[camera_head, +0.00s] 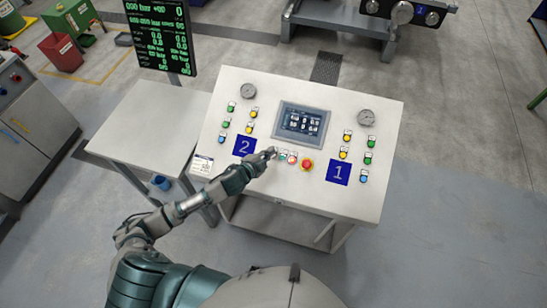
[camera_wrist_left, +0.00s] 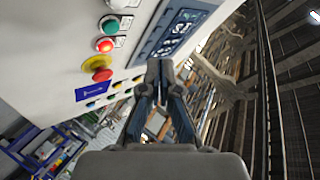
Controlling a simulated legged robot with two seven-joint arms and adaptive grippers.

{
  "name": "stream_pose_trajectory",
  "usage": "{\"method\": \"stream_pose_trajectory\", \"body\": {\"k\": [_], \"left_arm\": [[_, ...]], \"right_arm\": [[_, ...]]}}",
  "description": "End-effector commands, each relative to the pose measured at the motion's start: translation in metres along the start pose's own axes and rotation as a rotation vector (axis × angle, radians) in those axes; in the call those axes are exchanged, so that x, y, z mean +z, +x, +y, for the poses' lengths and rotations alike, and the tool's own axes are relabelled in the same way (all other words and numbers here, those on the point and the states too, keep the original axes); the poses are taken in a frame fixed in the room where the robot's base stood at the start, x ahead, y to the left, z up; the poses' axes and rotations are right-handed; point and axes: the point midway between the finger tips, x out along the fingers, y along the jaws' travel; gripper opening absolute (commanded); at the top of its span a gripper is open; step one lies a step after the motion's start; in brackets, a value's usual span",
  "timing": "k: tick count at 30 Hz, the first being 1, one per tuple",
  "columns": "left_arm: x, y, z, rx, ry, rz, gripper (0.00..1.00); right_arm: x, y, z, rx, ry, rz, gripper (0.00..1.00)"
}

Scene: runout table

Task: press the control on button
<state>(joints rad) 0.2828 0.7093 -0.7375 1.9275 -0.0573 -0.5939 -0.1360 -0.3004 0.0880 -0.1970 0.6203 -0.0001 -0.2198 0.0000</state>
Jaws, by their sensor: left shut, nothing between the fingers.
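The control panel (camera_head: 235,185) is a white sloped console with a row of small buttons at its lower middle. A green button (camera_head: 282,156) and a red button (camera_head: 292,158) sit left of a red emergency stop on a yellow base (camera_head: 306,165). The labels are too small to read, so I cannot tell which is control on. My left gripper (camera_head: 271,152) is shut and empty at the left end of this row, hiding part of it. In the left wrist view the fingertips (camera_wrist_left: 160,66) appear apart from the green button (camera_wrist_left: 109,24) and red button (camera_wrist_left: 105,45). My right gripper is out of view.
A screen (camera_head: 302,122) is set in the panel above the row. Coloured buttons and blue plates marked 2 (camera_head: 244,146) and 1 (camera_head: 339,173) lie on both sides. A white side table (camera_head: 150,125) stands left, with a dark display (camera_head: 160,35) behind.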

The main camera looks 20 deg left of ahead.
Motion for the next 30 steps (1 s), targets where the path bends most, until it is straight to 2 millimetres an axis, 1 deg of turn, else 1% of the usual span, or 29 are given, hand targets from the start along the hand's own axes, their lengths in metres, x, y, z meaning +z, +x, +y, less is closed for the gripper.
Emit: {"method": "stream_pose_trajectory", "body": {"k": [1,8,12,17,30], "left_arm": [[0.008,0.008,0.009,-0.001,0.001,0.0,0.0],[0.023,0.028,0.024,-0.001,0.001,0.0,0.0],[0.028,0.037,0.028,-0.001,0.0,0.001,0.0],[0.031,0.044,0.032,-0.001,0.0,0.0,0.0],[0.033,0.045,0.032,-0.001,0.0,0.001,0.0]], "right_arm": [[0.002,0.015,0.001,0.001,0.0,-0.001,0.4],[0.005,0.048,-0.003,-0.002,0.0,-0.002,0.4],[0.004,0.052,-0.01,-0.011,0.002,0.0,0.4],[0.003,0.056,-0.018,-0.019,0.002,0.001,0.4],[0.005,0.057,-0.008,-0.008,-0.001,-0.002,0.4]]}}
